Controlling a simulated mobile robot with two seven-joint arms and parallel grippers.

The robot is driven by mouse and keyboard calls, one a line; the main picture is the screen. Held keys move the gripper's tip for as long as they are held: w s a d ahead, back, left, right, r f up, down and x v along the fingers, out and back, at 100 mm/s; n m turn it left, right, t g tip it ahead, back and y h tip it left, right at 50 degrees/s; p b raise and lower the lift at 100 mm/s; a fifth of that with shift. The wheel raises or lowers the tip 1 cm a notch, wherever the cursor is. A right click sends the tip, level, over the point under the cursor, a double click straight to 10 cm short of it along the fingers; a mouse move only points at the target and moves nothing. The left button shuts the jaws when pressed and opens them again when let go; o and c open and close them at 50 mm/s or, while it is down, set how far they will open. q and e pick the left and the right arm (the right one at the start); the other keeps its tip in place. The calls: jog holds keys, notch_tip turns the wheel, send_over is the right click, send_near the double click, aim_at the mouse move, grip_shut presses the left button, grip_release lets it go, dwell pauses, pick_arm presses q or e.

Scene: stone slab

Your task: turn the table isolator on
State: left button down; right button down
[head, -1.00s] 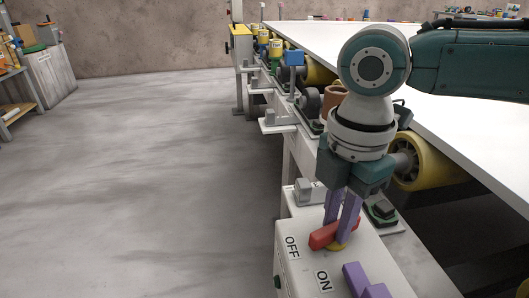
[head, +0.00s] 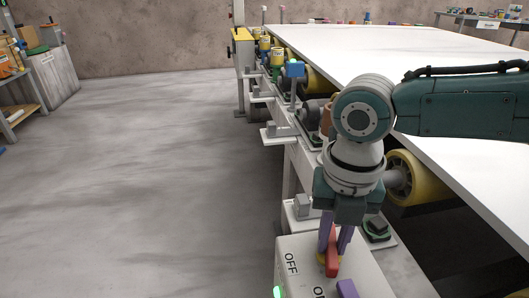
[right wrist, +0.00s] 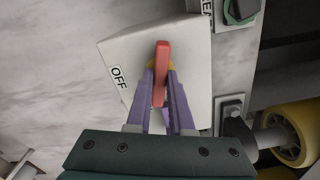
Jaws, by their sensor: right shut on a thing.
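The isolator is a pale box (head: 303,246) at the bottom of the head view, with a red handle (head: 332,262) on a yellow base. An OFF label (head: 291,263) shows, and the ON label (head: 320,292) is partly cut off. The handle points lengthwise towards the ON label. My right gripper (head: 335,240) is shut on the red handle, its purple fingers on either side; the right wrist view also shows the handle (right wrist: 161,62) between them. A green lamp (head: 279,292) on the box's side is bright.
The white table slab (head: 400,55) runs along the right, with a yellow roller (head: 415,178) beneath it. The grey floor (head: 140,180) on the left is clear.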

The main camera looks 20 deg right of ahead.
aim_at(332, 243)
jog(key=shift+n, duration=2)
jog(key=c, duration=0.8)
grip_release()
notch_tip(332, 243, up, 9)
jog(key=p, duration=0.3)
jog(key=shift+r, duration=0.5)
